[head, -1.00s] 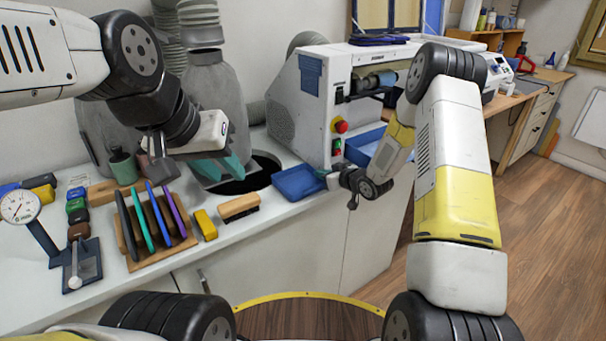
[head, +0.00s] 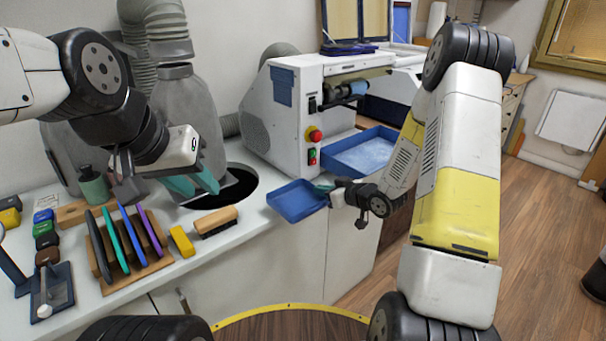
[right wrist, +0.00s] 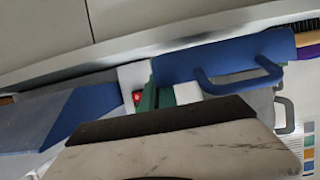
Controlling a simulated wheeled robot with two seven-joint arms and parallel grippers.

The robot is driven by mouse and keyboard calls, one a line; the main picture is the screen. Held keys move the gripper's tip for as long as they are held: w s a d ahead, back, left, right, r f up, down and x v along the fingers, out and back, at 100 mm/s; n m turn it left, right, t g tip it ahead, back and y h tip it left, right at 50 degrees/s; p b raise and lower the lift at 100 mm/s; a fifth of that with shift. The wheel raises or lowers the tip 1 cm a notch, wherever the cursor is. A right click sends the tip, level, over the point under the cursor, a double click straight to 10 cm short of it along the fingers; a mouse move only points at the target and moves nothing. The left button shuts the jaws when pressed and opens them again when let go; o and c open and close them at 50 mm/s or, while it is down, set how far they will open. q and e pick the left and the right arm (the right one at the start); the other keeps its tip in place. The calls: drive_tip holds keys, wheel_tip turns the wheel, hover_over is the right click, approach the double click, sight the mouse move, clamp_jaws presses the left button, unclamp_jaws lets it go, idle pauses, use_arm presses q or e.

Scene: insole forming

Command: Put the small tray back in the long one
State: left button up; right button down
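The small blue tray (head: 297,203) is at the counter's front edge in the head view, its near corner reaching past the edge. My right gripper (head: 324,187) is at the tray's right end, its teal fingertips closed on the rim; the arm partly hides them. The right wrist view shows the small tray's blue wall (right wrist: 225,58) beside the green fingers (right wrist: 165,97).
The white machine (head: 285,125) with a red button stands behind the small tray. A brush (head: 216,222), a yellow block (head: 182,241) and a rack of coloured insoles (head: 135,275) occupy the left counter.

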drive_tip(key=shift+s+d+r+m+t+h, duration=0.1)
drive_tip(key=shift+s+d+m+t+h, duration=0.5)
drive_tip(key=shift+m+h, duration=0.65)
drive_tip(key=shift+s+d+m+t+h, duration=0.35)
drive_tip(key=shift+d+m+h, duration=0.4)
drive_tip(key=shift+m+h, duration=0.5)
drive_tip(key=shift+s+d+r+m+t+h, duration=0.1)
drive_tip(key=shift+s+d+m+t+h, duration=0.5)
drive_tip(key=shift+m+h, duration=0.65)
drive_tip(key=shift+w+d, duration=0.1)
